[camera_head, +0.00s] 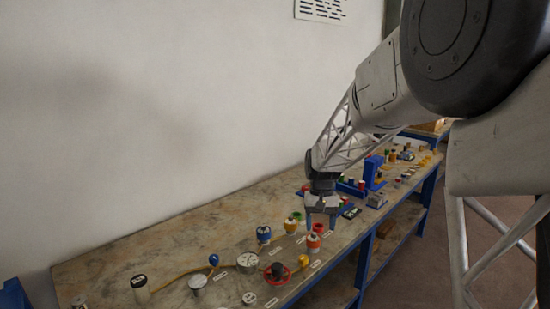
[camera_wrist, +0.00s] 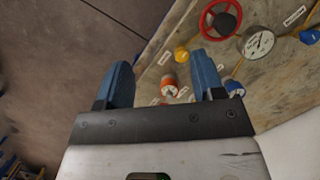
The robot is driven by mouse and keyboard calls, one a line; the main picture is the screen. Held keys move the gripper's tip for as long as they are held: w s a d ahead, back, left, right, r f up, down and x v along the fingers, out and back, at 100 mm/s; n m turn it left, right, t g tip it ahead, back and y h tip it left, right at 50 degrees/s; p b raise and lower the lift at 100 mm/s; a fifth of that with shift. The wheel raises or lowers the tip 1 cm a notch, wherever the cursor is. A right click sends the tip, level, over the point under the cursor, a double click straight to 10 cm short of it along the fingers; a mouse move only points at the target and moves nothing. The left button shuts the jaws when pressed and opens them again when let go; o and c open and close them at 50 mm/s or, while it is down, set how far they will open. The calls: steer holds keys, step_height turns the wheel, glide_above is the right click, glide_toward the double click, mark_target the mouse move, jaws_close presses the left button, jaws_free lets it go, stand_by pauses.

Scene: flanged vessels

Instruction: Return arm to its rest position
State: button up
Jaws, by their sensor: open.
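My gripper (camera_head: 321,222) hangs over the workbench in the head view, pointing down, with its two blue fingers apart. In the wrist view my gripper (camera_wrist: 160,85) is open, with nothing held between its fingers. An orange-and-white vessel (camera_head: 313,242) stands on the bench just below and left of the fingers. It also shows in the wrist view (camera_wrist: 168,86), beyond the gap between the fingers. I cannot tell the exact height of the fingers above it.
The workbench (camera_head: 150,235) runs along a white wall. It carries a red handwheel (camera_head: 277,274), a blue-and-white vessel (camera_head: 264,235), a blue knob (camera_head: 213,259) and round gauges (camera_head: 247,259). A blue upright block (camera_head: 371,172) stands farther back. Open floor (camera_wrist: 50,60) lies beyond the bench edge.

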steer(key=s+d+r+t, duration=0.15)
steer(key=s+r, duration=0.35)
steer(key=s, duration=0.5)
steer(key=s+d+r+t, duration=0.15)
steer(key=s+r, duration=0.25)
steer(key=s, duration=0.7)
steer(key=s+d+f+t, duration=0.1)
steer(key=s+d+t, duration=0.1)
steer(key=s, duration=1.7)
steer(key=shift+f, duration=0.15)
